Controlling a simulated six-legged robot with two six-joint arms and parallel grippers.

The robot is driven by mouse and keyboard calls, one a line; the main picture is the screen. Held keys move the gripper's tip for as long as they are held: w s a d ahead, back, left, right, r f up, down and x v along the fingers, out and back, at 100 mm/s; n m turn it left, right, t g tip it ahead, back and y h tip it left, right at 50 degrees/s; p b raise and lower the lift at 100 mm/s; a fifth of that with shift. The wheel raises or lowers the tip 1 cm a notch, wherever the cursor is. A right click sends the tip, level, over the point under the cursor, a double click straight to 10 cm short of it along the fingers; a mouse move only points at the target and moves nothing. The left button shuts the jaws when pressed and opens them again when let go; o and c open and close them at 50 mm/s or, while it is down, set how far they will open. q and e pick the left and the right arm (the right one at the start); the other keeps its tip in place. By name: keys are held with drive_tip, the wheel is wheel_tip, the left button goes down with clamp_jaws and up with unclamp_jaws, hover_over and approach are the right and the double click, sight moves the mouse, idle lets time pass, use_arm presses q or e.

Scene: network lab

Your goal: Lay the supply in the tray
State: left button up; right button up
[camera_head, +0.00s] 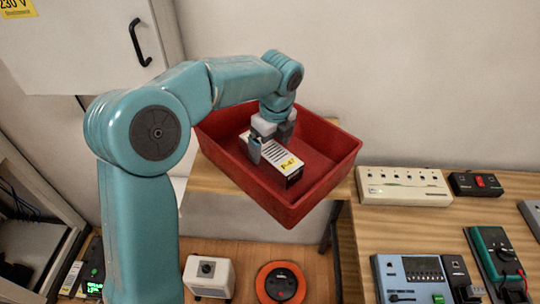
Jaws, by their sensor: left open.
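The red tray (335,186) stands on a wooden surface in the middle of the view. The supply, a white box with dark slots and a yellow label (288,164), lies inside the tray, apparently on its floor. My left gripper (270,146) reaches down into the tray at the far end of the supply. Its jaws are open, with one finger beside the supply's left side. The gripper hides the supply's far end, so I cannot tell whether a finger touches it. My right gripper is not in view.
A wooden bench at the right holds a cream multi-socket box (403,186), a black switch box (475,184), a blue-grey instrument (411,278) and a green multimeter (494,252). A white device (208,277) and an orange round reel (280,283) stand lower down. A cabinet (95,45) is behind.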

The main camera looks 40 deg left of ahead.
use_arm(q)
drive_tip(key=shift+f, duration=0.5)
drive_tip(key=c, duration=1.6)
drive_tip(key=shift+r, duration=0.1)
clamp_jaws()
